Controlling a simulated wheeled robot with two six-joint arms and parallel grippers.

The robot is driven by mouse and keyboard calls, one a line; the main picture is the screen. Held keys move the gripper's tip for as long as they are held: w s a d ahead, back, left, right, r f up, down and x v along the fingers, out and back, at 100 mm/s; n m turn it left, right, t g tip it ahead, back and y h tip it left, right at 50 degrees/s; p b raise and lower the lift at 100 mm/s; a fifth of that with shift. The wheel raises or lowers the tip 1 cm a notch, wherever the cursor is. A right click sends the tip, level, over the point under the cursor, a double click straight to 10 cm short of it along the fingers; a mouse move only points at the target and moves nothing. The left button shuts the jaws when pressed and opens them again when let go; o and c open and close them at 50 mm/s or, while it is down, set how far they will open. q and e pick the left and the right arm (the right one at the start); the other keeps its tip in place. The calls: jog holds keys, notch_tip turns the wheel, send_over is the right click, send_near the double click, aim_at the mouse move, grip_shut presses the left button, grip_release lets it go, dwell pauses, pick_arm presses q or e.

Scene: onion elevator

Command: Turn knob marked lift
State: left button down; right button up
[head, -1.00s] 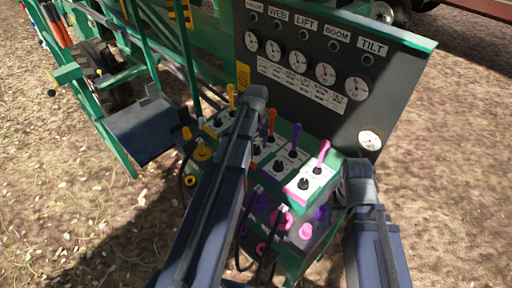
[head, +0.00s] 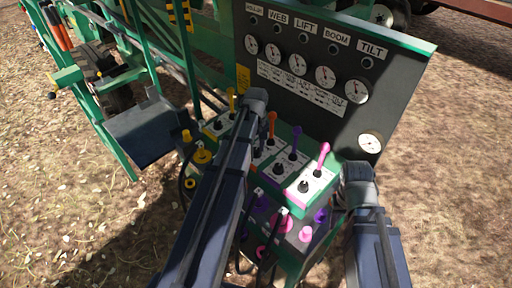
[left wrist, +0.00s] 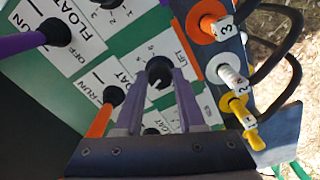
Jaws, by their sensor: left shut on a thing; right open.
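The lift knob (left wrist: 159,70) is a black round knob on a white plate lettered LIFT, seen in the left wrist view. My left gripper (left wrist: 160,88) is shut on it, with one finger on each side. An orange lever (left wrist: 103,112) stands beside it and also shows in the head view (head: 271,124). In the head view my left arm (head: 215,190) covers part of the control box and its fingers are hidden. My right gripper (head: 345,200) hangs at the box's right side. It is open, though its fingers are hard to make out.
A purple lever (head: 295,140) and a pink lever (head: 321,156) stand to the right, a yellow one (head: 231,98) to the left. A gauge panel (head: 325,45) rises behind. Plugs and hoses (left wrist: 270,50) crowd close to the left gripper. Bare ground surrounds the machine.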

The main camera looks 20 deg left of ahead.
pick_arm(q)
jog(key=shift+m, duration=0.3)
jog(key=m, duration=0.3)
jog(key=shift+m, duration=2.1)
jog(key=c, duration=0.5)
grip_release()
